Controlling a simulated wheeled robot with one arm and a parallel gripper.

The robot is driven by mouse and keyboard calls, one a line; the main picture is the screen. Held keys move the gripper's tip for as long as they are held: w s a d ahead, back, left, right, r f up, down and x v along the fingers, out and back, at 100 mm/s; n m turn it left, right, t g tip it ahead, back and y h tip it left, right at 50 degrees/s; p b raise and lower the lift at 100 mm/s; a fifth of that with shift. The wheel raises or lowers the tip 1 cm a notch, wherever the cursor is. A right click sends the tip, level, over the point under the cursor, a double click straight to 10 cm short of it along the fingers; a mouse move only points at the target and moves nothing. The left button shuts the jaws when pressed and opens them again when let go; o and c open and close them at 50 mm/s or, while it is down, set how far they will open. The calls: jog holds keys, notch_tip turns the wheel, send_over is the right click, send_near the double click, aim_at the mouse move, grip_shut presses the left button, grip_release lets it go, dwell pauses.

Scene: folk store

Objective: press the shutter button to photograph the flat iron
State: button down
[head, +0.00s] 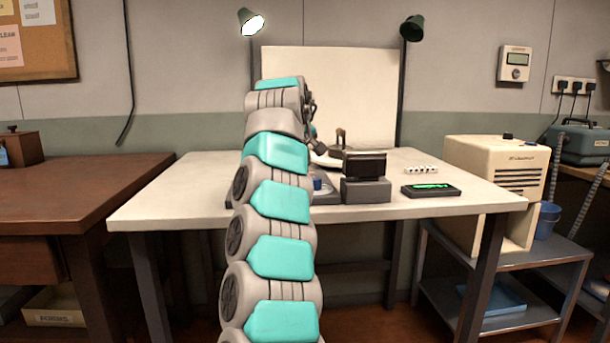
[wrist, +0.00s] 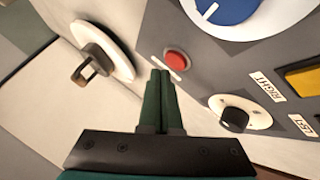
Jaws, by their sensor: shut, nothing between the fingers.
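A red button (wrist: 177,57) is set in a grey control panel (wrist: 205,65) in the wrist view. My gripper (wrist: 160,74) is shut and empty, its green fingertips just beside the red button; I cannot tell whether they touch anything. The flat iron (wrist: 96,66) stands on a round white plate (wrist: 118,50) to the left of the fingers. In the head view the iron (head: 340,137) shows behind a dark screen on a grey block (head: 366,190). My arm hides the gripper and much of the panel there.
The panel also carries a blue dial (wrist: 232,10), a black knob (wrist: 234,118) and a yellow button (wrist: 304,78) near labels reading RIGHT and LEFT. A black device with a green display (head: 431,190) lies right on the white table (head: 160,203). Two lamps flank a pale backdrop (head: 340,85).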

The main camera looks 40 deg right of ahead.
jog(key=shift+f+b, duration=0.45)
jog(key=shift+b, duration=0.05)
jog(key=shift+f+b, duration=0.45)
dwell(0.7)
jog(key=shift+r, duration=0.15)
jog(key=shift+r+p, duration=0.75)
jog(key=shift+p, duration=0.1)
notch_tip(320, 180, up, 4)
jog(key=p, duration=0.3)
jog(key=shift+s+d+f, duration=0.1)
jog(key=shift+d, duration=0.05)
jog(key=shift+r+p, duration=0.35)
jog(key=shift+r, duration=0.25)
